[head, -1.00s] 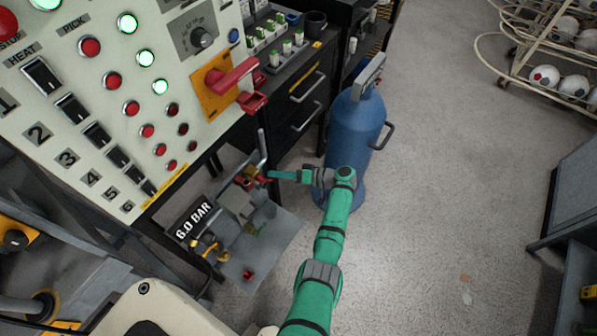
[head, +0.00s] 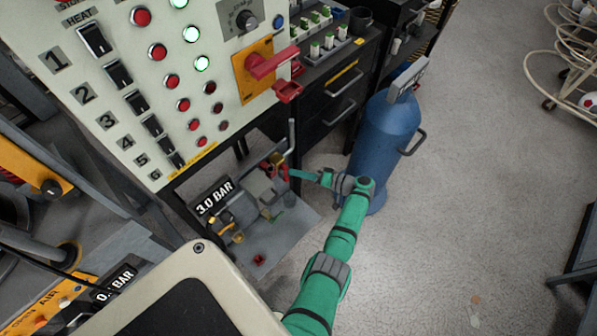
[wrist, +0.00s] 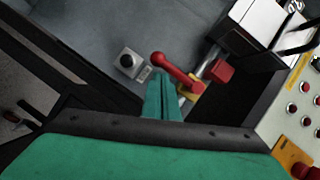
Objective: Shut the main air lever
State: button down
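The main air lever is a red handle (wrist: 176,70) on a brass valve (wrist: 193,90). In the wrist view it slants from a rounded end at upper left down to the valve at right. In the head view the red lever (head: 285,173) is small, on the grey air unit below the button panel. My gripper (wrist: 161,78) has its green fingers together, with nothing seen between them. Its tips are right beside the lever, just below its rounded end, and seem to touch it. In the head view my gripper (head: 293,174) reaches the valve from the right.
A pressure display (head: 215,198) reads 3.0 BAR. The button panel (head: 150,75) with a red rotary switch (head: 265,65) stands above. A blue cylinder (head: 383,135) stands close behind my wrist. A grey knob box (wrist: 129,63) is left of the lever. Open floor lies to the right.

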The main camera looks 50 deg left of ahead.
jog(key=shift+s+f, duration=0.15)
jog(key=shift+s, duration=0.05)
dwell(0.4)
jog(key=w+d, duration=0.7)
jog(key=w, duration=0.1)
jog(key=shift+w+d, duration=0.4)
jog(key=shift+w, duration=0.1)
dwell(0.5)
